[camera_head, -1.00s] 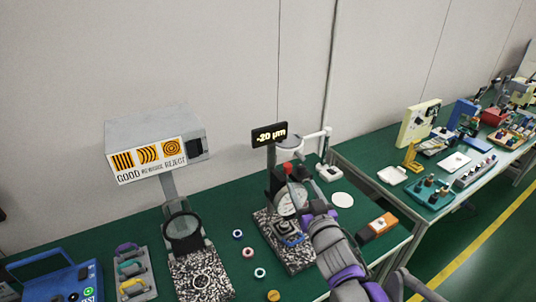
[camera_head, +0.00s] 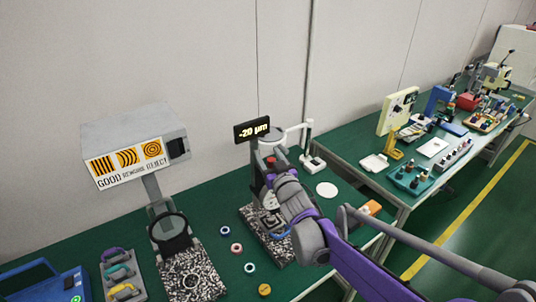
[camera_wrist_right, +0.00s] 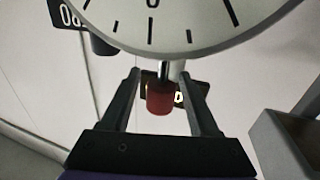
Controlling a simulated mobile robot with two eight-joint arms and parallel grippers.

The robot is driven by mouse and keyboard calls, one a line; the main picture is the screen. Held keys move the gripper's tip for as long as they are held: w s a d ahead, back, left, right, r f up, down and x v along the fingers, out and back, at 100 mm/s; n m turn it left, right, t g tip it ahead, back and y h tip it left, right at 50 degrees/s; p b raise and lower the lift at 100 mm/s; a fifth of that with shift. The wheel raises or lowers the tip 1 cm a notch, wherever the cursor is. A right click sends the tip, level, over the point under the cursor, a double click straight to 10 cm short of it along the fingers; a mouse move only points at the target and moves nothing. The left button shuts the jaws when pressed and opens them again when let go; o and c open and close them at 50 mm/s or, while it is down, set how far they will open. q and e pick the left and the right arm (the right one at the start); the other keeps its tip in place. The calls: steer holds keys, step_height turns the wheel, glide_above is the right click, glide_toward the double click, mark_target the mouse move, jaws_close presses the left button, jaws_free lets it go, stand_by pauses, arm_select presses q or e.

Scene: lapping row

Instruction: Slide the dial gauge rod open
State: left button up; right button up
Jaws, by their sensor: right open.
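The dial gauge stands on a speckled granite base (camera_head: 252,218) on the green bench. In the head view my right arm hides most of its dial. In the right wrist view the white dial face (camera_wrist_right: 165,22) with black marks fills the top. A metal rod with a red cap (camera_wrist_right: 160,98) shows below the dial. My right gripper (camera_wrist_right: 160,74) is open, with one finger on each side of the rod and cap and a gap on both sides. In the head view the gripper is largely hidden at the gauge. My left gripper is not in view.
A display (camera_head: 252,129) reading -20 µm stands behind the gauge. A magnifier (camera_head: 168,228) and a grey sign box (camera_head: 135,145) stand to its left. Several small rings lie between. An orange block (camera_head: 371,208) lies right of my arm. A second bench continues at the right.

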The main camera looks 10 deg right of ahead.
steer(key=shift+w, duration=0.1)
jaws_close()
stand_by(0.3)
stand_by(1.1)
